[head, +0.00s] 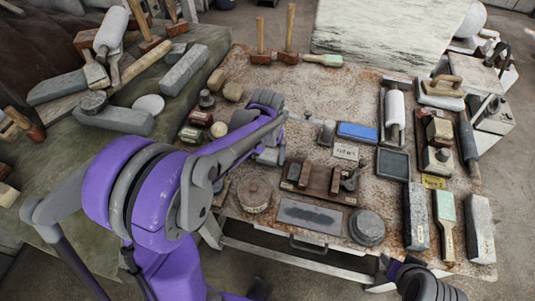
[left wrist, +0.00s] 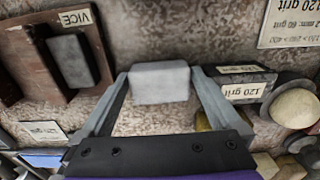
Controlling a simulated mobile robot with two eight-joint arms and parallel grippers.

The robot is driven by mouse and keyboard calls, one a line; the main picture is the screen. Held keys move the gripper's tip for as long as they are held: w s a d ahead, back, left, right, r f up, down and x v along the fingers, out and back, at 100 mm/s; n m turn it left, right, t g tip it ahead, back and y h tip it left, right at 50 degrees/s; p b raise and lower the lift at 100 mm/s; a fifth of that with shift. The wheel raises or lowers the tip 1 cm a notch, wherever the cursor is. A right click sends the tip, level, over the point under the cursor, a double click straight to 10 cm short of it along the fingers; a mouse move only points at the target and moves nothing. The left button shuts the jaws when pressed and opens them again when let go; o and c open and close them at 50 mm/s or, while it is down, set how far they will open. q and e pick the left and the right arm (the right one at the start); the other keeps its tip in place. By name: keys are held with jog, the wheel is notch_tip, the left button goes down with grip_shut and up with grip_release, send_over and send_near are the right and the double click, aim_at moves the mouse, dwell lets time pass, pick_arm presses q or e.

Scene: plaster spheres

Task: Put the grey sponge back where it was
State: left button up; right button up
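The grey sponge, a light grey block (left wrist: 160,82), sits between the fingertips of my left gripper (left wrist: 160,85) in the left wrist view, with a finger against each side. The left gripper looks shut on it. In the head view my left gripper (head: 270,152) is over the middle of the worktable (head: 300,90), and my arm hides part of the sponge. I cannot tell whether the sponge touches the table. Part of my right arm (head: 420,285) shows at the bottom right edge; its fingers cannot be made out clearly.
A brown wooden piece labelled VICE (left wrist: 52,50) is left of the gripper in the wrist view; a 120 grit block (left wrist: 245,88) and a pale ball (left wrist: 296,109) are right. In the head view, a blue block (head: 357,132) and a dark tray (head: 393,164) stand to the right.

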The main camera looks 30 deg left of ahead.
aim_at(268, 154)
pick_arm(q)
jog(key=shift+r, duration=0.3)
notch_tip(268, 154, up, 12)
jog(key=p, duration=0.1)
dwell(0.3)
jog(key=shift+f, duration=0.15)
